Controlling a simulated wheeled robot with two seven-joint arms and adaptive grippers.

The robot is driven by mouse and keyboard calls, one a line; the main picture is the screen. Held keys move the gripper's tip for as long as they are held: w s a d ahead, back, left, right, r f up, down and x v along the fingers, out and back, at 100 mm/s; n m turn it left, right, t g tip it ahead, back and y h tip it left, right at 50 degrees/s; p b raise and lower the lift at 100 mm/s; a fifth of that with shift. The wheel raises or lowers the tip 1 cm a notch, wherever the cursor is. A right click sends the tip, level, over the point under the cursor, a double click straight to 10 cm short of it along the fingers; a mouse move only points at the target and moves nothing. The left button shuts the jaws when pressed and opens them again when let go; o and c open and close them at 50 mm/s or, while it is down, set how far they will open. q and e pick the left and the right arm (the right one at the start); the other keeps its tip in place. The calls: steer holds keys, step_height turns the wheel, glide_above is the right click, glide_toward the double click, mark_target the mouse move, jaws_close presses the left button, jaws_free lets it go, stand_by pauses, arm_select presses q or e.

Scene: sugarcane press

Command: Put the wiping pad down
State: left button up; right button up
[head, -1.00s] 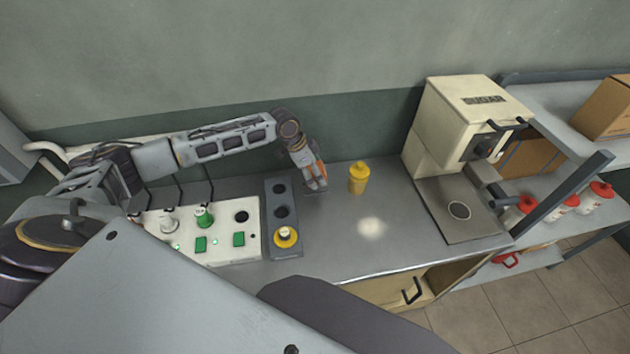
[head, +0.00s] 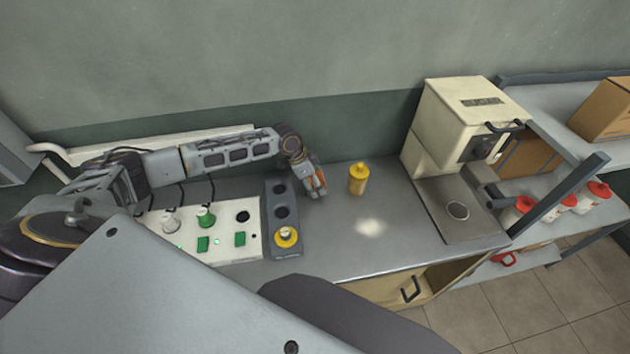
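My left gripper (head: 318,188) points down at the counter (head: 330,240), just right of the dark holder block and left of the yellow bottle. It is small in the view, and I cannot tell whether its fingers are open or shut. I cannot make out a wiping pad; if one is at the fingertips, it is too small or hidden to tell. A pale bright patch (head: 370,227) shows on the counter in front of the yellow bottle. My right gripper is not in view.
A yellow bottle (head: 358,179) stands close right of the gripper. A dark holder block (head: 272,228) and a white panel with green buttons (head: 222,248) are to the left. The cream press (head: 457,130) stands to the right. The front middle counter is clear.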

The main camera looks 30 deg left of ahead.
arm_select(q)
steer(key=shift+f, duration=0.25)
steer(key=o, duration=1)
steer(key=shift+o, duration=0.2)
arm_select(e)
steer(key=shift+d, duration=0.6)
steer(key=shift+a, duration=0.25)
arm_select(q)
steer(key=shift+b, duration=0.65)
steer(key=v, duration=0.6)
steer(key=shift+s+a, duration=0.1)
steer(key=shift+s, duration=0.3)
steer(key=v, duration=0.7)
steer(key=shift+r, duration=0.4)
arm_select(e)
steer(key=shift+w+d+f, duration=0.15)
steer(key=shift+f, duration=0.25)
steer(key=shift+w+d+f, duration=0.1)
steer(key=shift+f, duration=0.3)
